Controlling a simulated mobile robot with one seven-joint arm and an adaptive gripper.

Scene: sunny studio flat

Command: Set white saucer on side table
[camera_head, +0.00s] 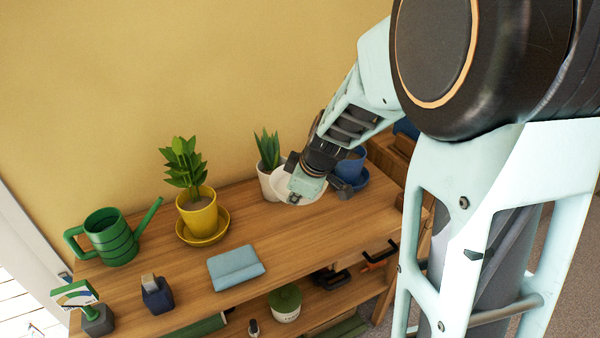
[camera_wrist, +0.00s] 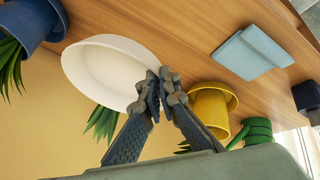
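The white saucer (camera_head: 284,184) is at the right part of the wooden table, in front of the white pot with a spiky plant. It is large in the wrist view (camera_wrist: 105,70), its hollow side facing the camera. My gripper (camera_head: 295,198) is at its near edge. In the wrist view the two fingertips (camera_wrist: 160,85) are close together with the saucer's rim between them. I cannot tell whether the saucer touches the tabletop. I cannot tell which furniture is the side table; the wooden table (camera_head: 300,232) has a lower shelf.
A blue pot on a blue saucer (camera_head: 361,180) stands close right of my gripper. The white pot (camera_head: 265,181) is just behind. A yellow pot (camera_head: 197,212), green watering can (camera_head: 110,238) and folded blue cloth (camera_head: 235,267) are left. The tabletop right of the cloth is clear.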

